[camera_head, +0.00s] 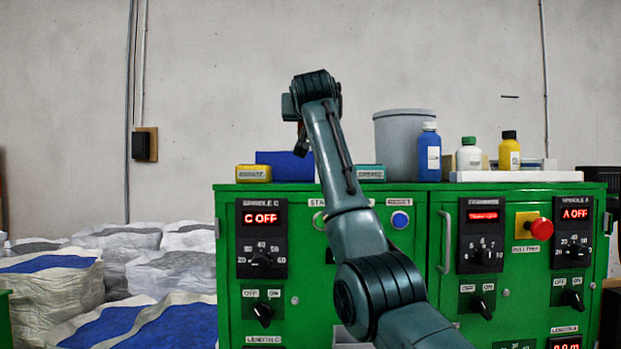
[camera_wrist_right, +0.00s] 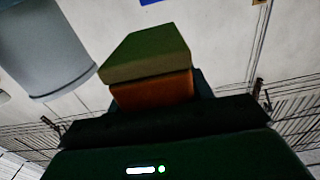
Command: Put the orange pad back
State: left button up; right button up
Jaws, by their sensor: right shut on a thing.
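In the head view the pad is mostly hidden by the gripper. My left gripper is in neither view.
On the green cabinet (camera_head: 425,215) stand a yellow block (camera_head: 253,173), a blue block (camera_head: 284,165), a teal block (camera_head: 371,173) and a grey bucket (camera_head: 396,145). Bottles stand on a white tray (camera_head: 515,176) at right. My right arm hides part of the cabinet top.

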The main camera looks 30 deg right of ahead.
notch_tip(320, 180, down, 4)
jog(key=shift+s+f, duration=0.1)
jog(key=shift+f, duration=0.1)
notch_tip(320, 180, down, 5)
jog(key=shift+f, duration=0.1)
jog(key=o, duration=1)
jog(key=shift+o, duration=0.2)
